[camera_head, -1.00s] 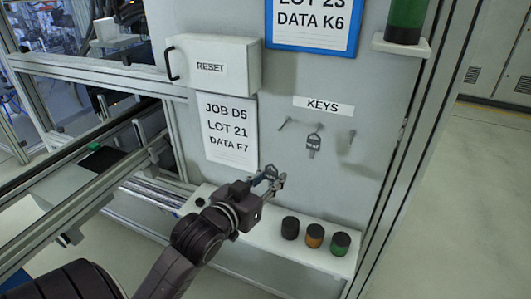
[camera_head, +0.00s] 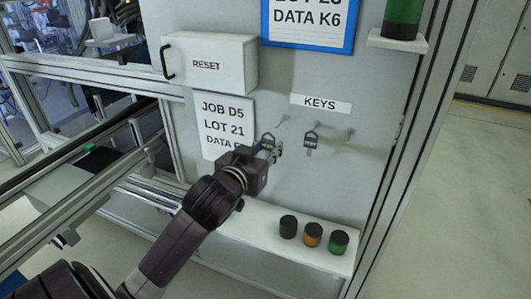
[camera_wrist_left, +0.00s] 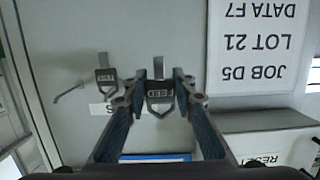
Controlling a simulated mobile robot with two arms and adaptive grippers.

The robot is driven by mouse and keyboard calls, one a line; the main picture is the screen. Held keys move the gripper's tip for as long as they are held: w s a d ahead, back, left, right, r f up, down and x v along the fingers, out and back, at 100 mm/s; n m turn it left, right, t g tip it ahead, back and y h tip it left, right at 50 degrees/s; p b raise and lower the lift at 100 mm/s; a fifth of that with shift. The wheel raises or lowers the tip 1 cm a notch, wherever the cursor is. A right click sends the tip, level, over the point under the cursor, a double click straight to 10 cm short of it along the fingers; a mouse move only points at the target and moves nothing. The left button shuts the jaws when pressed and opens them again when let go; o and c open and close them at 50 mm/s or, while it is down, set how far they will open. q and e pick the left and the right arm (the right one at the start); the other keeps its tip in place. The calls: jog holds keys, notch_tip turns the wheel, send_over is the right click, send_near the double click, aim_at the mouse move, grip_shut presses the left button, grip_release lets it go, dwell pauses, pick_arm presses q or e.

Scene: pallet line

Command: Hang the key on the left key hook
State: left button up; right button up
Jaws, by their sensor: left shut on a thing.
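My left gripper (camera_head: 273,147) is shut on a small grey key (camera_head: 267,141), held near the panel. In the left wrist view, the key (camera_wrist_left: 160,93) is between the two fingertips (camera_wrist_left: 160,98) and its tag reads FEED. The left key hook (camera_head: 284,119) is a thin peg under the KEYS label (camera_head: 321,104). The held key is below and left of that hook, apart from it. In the left wrist view I cannot make out the left hook. My right gripper is not in view.
Another key (camera_head: 311,142) hangs on the middle hook, close to the right of my gripper. The right hook (camera_head: 350,134) is bare. A shelf (camera_head: 262,229) below bears black, orange and green round pieces. The RESET box (camera_head: 208,64) juts out at upper left.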

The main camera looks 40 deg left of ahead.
pick_arm(q)
jog(key=shift+x, duration=1.05)
jog(key=b+x, duration=0.1)
jog(key=x, duration=0.3)
jog(key=shift+w+b, duration=0.3)
jog(key=shift+b, duration=0.05)
jog(key=shift+p, duration=0.3)
dwell(0.6)
jog(key=shift+r+p, duration=0.2)
jog(key=shift+p, duration=0.15)
dwell(0.5)
dwell(0.4)
